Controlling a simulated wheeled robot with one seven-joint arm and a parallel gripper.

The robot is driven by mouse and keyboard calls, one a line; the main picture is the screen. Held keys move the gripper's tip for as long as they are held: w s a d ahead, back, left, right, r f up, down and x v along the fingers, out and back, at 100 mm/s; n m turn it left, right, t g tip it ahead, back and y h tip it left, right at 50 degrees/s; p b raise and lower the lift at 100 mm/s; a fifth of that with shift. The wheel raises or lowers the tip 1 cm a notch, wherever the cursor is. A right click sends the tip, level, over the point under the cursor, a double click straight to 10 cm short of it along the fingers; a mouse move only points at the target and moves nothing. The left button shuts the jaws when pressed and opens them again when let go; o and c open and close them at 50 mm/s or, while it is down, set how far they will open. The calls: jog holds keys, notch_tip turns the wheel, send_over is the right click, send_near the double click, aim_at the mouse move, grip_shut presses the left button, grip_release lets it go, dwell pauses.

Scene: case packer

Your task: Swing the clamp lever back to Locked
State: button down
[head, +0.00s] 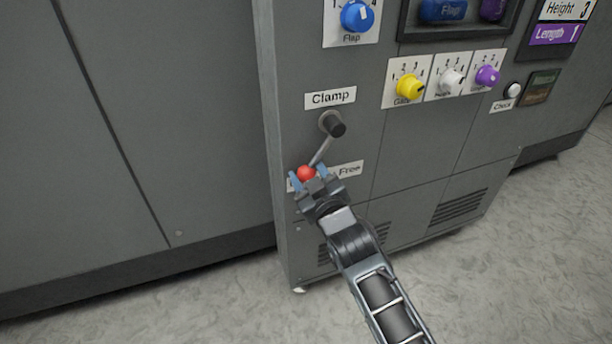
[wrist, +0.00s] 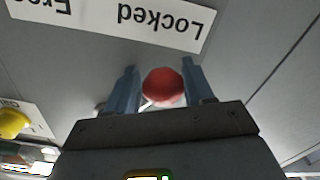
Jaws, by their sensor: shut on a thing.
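The clamp lever (head: 321,153) hangs from a dark round pivot (head: 334,125) under the "Clamp" label. It slants down and left to its red ball knob (head: 306,172). My gripper (head: 309,174) is shut on this knob, with a blue finger on each side. The wrist view shows the red knob (wrist: 163,86) between the fingers (wrist: 162,85). The "Locked" label (wrist: 165,17) appears upside down beyond the knob in the wrist view; in the head view my gripper mostly hides it. The "Free" label (head: 349,170) is right of the knob.
Above and right are a blue Flap dial (head: 357,16), a yellow dial (head: 410,87), a white dial (head: 451,81) and a purple dial (head: 487,76). A small round button (head: 513,90) is farther right. The panel around the lever is flat; floor lies below.

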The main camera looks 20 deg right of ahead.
jog(key=shift+a+r, duration=0.3)
jog(key=shift+r, duration=0.15)
jog(key=shift+r+m, duration=0.1)
jog(key=shift+m, duration=0.2)
jog(key=c, duration=0.5)
grip_release()
jog(key=shift+s, duration=0.25)
jog(key=s+p, duration=0.1)
jog(key=s, duration=0.6)
jog(key=shift+s, duration=0.15)
